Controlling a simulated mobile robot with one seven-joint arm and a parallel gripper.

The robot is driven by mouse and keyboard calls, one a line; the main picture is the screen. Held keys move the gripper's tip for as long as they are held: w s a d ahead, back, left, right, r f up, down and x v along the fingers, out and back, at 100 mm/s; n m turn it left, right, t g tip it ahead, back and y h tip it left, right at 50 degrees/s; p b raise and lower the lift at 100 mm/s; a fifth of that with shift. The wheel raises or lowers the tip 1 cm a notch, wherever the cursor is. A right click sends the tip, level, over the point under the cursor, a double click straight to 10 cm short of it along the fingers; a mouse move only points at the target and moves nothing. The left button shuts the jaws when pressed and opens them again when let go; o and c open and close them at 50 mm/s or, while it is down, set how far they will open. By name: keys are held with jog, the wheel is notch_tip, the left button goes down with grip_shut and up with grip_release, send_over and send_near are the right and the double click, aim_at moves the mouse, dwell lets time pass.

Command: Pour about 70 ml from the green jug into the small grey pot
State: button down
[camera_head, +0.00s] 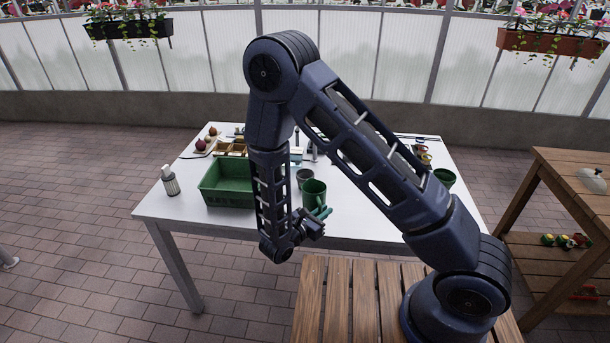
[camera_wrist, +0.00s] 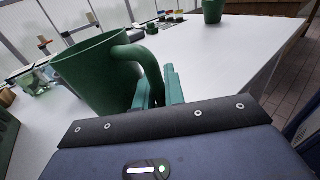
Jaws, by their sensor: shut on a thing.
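The green jug (camera_head: 313,190) looks upright at the near side of the white table. I cannot tell whether its base touches the tabletop. In the wrist view the jug (camera_wrist: 92,75) fills the left, its handle (camera_wrist: 148,62) towards me. My gripper (camera_head: 322,212) is shut on that handle; its teal fingers (camera_wrist: 160,90) stand on either side of it. I cannot make the pot out in the wrist view. The jug's contents are not visible.
A green crate (camera_head: 228,201) stands left of my forearm, with a grey bottle (camera_head: 170,180) at the table's left edge. A wooden divided box (camera_head: 232,148) lies behind. A green pot (camera_head: 445,177) stands at the right. The white tabletop (camera_head: 345,215) right of the jug is clear.

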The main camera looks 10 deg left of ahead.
aim_at(325, 186)
jog(key=r, duration=0.1)
jog(key=w+n+g, duration=0.1)
jog(key=r+n, duration=0.1)
jog(key=shift+w+a+r+y, duration=0.3)
jog(key=shift+w, duration=0.1)
jog(key=shift+w+a+r+n+g, duration=0.3)
jog(key=shift+w+r+n+g, duration=0.35)
jog(key=shift+w, duration=0.15)
jog(key=shift+w+a+r+n+g, duration=0.3)
jog(key=shift+w+r+n+g, duration=0.3)
jog(key=shift+w, duration=0.2)
jog(key=shift+w+a+r+n+g, duration=0.1)
jog(key=shift+w+r+n+g, duration=0.2)
jog(key=shift+r+n, duration=0.1)
jog(key=shift+w+r, duration=0.1)
jog(key=shift+r, duration=0.15)
jog(key=shift+w+a+r+n+g, duration=0.1)
jog(key=shift+w+r+n+g, duration=0.15)
jog(key=shift+r+n+g, duration=0.15)
jog(key=shift+w+a+r+n+g, duration=0.15)
jog(key=shift+w+r+g, duration=0.1)
jog(key=shift+r, duration=0.2)
jog(key=shift+w+r, duration=0.1)
jog(key=shift+w+a+r+n+g, duration=0.15)
jog(key=shift+w+r+n+g, duration=0.25)
jog(key=shift+r, duration=0.2)
dwell(0.7)
